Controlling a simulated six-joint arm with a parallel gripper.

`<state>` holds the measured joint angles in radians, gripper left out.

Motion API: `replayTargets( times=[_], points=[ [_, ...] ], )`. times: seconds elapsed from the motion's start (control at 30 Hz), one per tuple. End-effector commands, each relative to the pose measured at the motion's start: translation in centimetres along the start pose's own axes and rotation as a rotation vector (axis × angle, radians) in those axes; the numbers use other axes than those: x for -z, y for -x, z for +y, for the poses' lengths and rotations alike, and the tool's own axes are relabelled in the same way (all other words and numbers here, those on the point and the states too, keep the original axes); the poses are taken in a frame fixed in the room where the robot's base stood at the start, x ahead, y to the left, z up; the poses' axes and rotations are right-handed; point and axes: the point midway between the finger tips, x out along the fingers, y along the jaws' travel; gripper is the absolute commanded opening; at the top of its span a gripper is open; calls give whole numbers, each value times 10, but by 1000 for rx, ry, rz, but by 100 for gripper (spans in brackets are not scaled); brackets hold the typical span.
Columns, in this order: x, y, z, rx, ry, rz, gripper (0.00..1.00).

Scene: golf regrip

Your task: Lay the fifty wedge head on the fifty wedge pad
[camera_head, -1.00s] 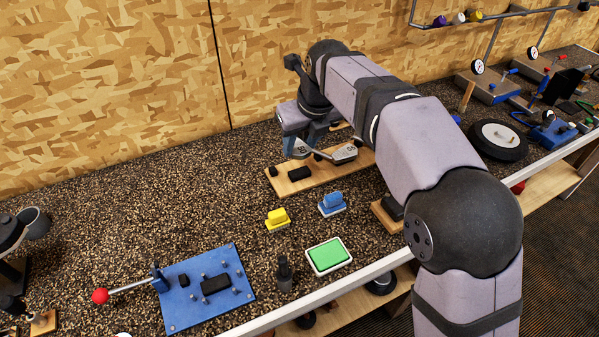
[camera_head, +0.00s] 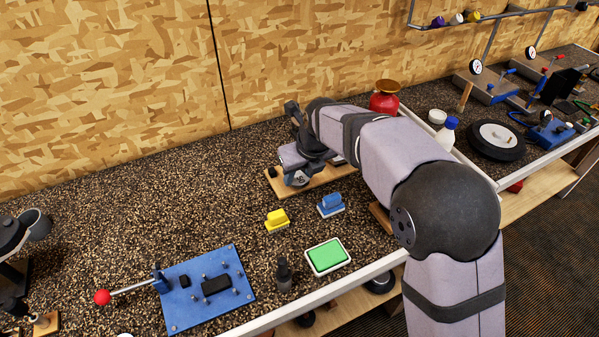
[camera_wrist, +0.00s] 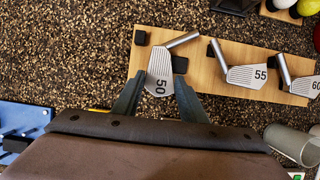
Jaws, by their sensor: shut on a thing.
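The fifty wedge head (camera_wrist: 158,72), a grey iron head marked 50, is between my gripper's fingers (camera_wrist: 160,84) in the wrist view; they are shut on it. It is over the left end of a wooden board (camera_wrist: 212,64), its hosel pointing up and right. A black pad (camera_wrist: 179,65) shows partly beside the head's right edge, and a small black block (camera_wrist: 140,37) sits at the board's corner. I cannot tell whether the head touches the pad. In the head view my gripper (camera_head: 297,180) is low over the board, hiding the larger pad.
Heads marked 55 (camera_wrist: 247,75) and 60 (camera_wrist: 306,87) lie farther right on the board. The bench left of the board is clear.

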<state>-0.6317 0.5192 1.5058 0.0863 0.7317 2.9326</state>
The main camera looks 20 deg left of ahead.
Motion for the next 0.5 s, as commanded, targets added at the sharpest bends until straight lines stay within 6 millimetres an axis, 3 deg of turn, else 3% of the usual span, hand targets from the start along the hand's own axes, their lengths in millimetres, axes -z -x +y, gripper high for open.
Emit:
replayTargets(
  times=[0.43,0.47,0.5],
  points=[
    [1,-5,0,0,0,-4,16],
    [2,-5,0,0,0,-2,43],
    [2,-5,0,0,0,-2,53]
  ],
)
